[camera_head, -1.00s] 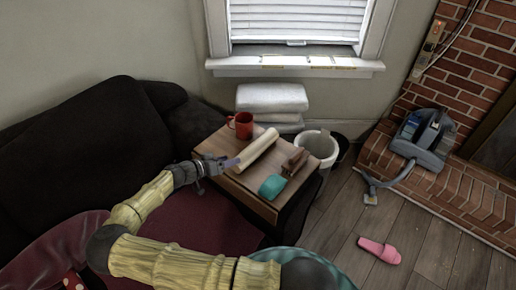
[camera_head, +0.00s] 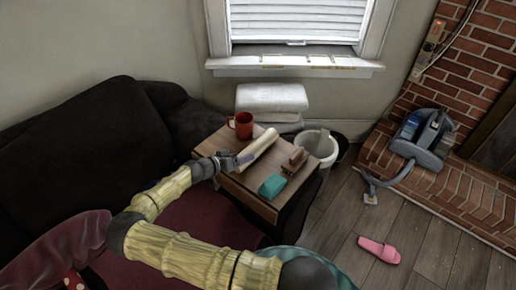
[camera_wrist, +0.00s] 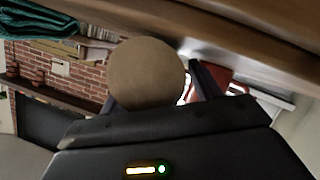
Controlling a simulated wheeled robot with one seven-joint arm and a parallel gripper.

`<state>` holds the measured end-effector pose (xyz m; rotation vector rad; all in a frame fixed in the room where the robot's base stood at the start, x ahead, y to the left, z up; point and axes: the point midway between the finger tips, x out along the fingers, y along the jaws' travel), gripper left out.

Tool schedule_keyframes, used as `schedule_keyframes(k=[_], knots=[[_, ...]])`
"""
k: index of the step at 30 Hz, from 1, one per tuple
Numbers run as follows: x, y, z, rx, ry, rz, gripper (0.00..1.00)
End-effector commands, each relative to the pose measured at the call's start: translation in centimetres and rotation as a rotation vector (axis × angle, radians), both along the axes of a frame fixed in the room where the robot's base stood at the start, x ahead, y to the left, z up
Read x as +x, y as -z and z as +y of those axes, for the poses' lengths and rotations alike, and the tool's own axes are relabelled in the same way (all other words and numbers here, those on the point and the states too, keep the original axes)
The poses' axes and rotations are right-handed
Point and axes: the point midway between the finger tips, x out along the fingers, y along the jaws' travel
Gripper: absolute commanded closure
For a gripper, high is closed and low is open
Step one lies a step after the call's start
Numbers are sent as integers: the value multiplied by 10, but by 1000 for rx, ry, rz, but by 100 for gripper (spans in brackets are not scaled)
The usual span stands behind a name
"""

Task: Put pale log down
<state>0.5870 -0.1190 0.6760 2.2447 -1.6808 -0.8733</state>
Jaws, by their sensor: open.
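The pale log (camera_head: 262,143) lies on the small wooden side table (camera_head: 246,198), its near end toward my gripper. My gripper (camera_head: 238,161) is low at the table's left edge, at that near end. In the wrist view the log's round tan end (camera_wrist: 147,72) fills the space between my two fingers (camera_wrist: 158,92). The fingers stand apart; I cannot tell whether either touches the log. My gripper hides part of the near end in the head view.
A red mug (camera_head: 242,125) stands behind the log. A brown object (camera_head: 295,161) and a teal object (camera_head: 271,186) lie to its right on the table. A dark sofa (camera_head: 90,140) is left, a white bin (camera_head: 321,148) right. A pink slipper (camera_head: 379,250) lies on the floor.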

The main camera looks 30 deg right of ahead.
Motion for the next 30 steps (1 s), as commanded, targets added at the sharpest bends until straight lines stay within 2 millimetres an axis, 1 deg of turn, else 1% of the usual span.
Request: schedule_keyframes(k=[13,17,18,20,21,27,30], knots=[[0,0,1,0,0,1,37],[0,0,1,0,-1,1,63],[0,0,1,0,-1,1,70],[0,0,1,1,-2,1,82],[1,-1,1,-1,-2,-1,90],[1,-1,1,0,-2,-1,91],[1,-5,1,1,-3,-1,91]])
